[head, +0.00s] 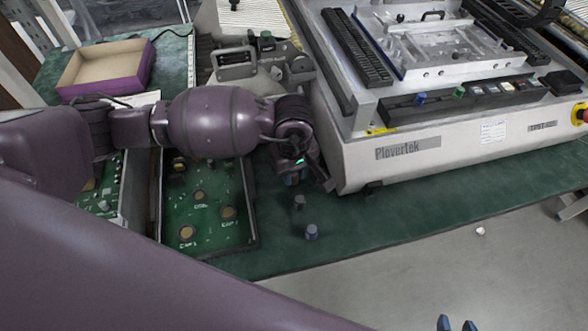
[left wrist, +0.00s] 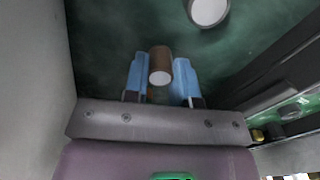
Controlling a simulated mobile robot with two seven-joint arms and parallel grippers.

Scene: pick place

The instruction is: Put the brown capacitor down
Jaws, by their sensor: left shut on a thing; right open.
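The brown capacitor (left wrist: 160,62) is between the two blue fingers of my left gripper (left wrist: 163,82) in the left wrist view, its pale round end facing the camera. My left gripper (head: 293,178) is shut on it, low over the green mat just left of the white machine. In the head view the gripper hides the capacitor. I cannot tell whether it touches the mat. My right gripper (head: 457,325) shows only as blue fingertips at the bottom edge of the head view; it is open, away from the mat.
A pale-topped cylinder (left wrist: 208,12) shows in the left wrist view. A green circuit board (head: 207,210) lies left; the white machine (head: 440,150) stands right. The mat's front is mostly clear.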

